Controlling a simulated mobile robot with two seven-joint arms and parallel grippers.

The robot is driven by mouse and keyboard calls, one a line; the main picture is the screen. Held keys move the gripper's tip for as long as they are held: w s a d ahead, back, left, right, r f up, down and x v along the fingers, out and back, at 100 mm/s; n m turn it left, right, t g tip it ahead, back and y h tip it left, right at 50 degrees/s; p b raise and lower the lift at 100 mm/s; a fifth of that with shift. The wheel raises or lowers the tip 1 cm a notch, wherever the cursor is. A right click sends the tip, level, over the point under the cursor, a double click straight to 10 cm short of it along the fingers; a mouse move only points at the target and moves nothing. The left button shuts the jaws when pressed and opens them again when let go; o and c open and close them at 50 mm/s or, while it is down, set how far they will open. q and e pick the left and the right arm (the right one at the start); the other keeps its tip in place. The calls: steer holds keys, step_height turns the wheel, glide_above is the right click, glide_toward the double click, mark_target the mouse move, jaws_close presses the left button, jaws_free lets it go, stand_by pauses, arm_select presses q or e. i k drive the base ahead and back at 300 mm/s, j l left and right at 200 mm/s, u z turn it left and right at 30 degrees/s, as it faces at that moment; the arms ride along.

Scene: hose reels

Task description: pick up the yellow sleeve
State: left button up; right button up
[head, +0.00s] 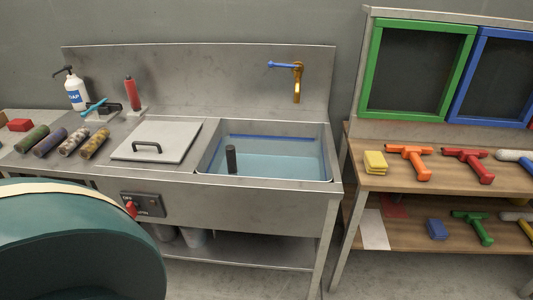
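Several short cylinders that look like sleeves lie side by side on the left part of the steel counter. The rightmost one (95,143) is mottled yellow-brown and is the most yellow of them. To its left lie a mottled beige one (73,141), a blue-grey one (50,141) and a green one (32,138). They lie apart from the lidded panel to their right. Neither of my grippers shows in the head view.
A large teal rounded body (80,245) fills the lower left, before the counter. A water-filled sink (265,180) is beside the grey lid (157,140). A soap bottle (76,92) and a red cylinder (130,93) stand behind. A wooden shelf (400,184) on the right holds coloured tools.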

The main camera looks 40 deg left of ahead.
mark_target(94, 143)
steer(key=u, duration=2.4)
